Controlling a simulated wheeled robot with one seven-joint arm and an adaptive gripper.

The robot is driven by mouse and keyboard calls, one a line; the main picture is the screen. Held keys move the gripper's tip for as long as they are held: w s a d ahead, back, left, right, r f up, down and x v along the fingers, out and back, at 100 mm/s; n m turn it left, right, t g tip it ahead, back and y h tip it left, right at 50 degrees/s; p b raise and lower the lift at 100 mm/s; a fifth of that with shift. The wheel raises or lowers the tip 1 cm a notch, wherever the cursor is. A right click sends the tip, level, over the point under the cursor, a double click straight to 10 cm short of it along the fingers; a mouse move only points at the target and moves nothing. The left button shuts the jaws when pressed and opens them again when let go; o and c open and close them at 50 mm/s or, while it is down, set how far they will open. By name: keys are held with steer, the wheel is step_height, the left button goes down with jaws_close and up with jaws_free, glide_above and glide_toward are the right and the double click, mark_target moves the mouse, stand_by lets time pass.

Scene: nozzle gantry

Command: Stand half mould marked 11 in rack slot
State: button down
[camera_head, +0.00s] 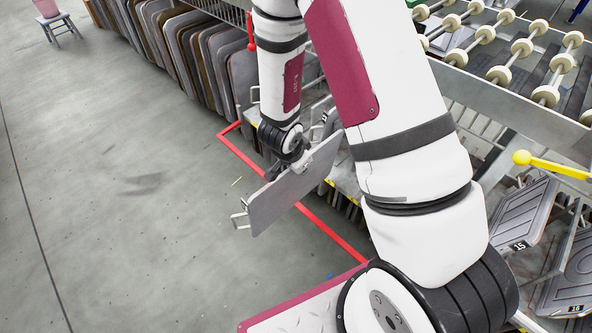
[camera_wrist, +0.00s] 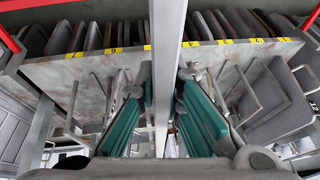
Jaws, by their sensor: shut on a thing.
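A flat grey plate with metal handles, a half mould (camera_head: 292,190), hangs tilted in my gripper (camera_head: 279,170) in the head view; no number shows on it. In the wrist view the plate (camera_wrist: 166,40) is seen edge-on as a grey upright strip. My gripper (camera_wrist: 166,85) has its teal-padded fingers closed on either side of it. The rack (camera_wrist: 95,68) lies ahead in the wrist view, with a rail bearing yellow number tags and several plates standing behind it. The plate is apart from the standing row in the head view.
Several plates (camera_head: 180,42) stand in a row at the upper left. A red frame line (camera_head: 245,158) runs along the rack's front at floor side. Half moulds marked 15 (camera_head: 525,215) and 16 (camera_head: 572,285) are at right, below a roller conveyor (camera_head: 520,45).

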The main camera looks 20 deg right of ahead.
steer(key=shift+w+d+f+b, duration=0.2)
steer(key=shift+w+d, duration=0.5)
steer(key=shift+d, duration=1.15)
steer(key=shift+w+d+r+b, duration=0.2)
steer(key=shift+w+d, duration=0.45)
steer(key=shift+d, duration=1.15)
steer(key=shift+w+d+f+b, duration=0.25)
steer(key=shift+w+d, duration=0.45)
steer(key=shift+d, duration=1.15)
steer(key=w+d+f, duration=0.1)
steer(key=w+d, duration=0.2)
steer(key=d, duration=0.6)
steer(key=shift+w+d+f, duration=0.15)
steer(key=shift+w+d, duration=0.05)
steer(key=shift+f, duration=0.1)
steer(key=c, duration=1.7)
jaws_free()
steer(key=shift+o, duration=0.3)
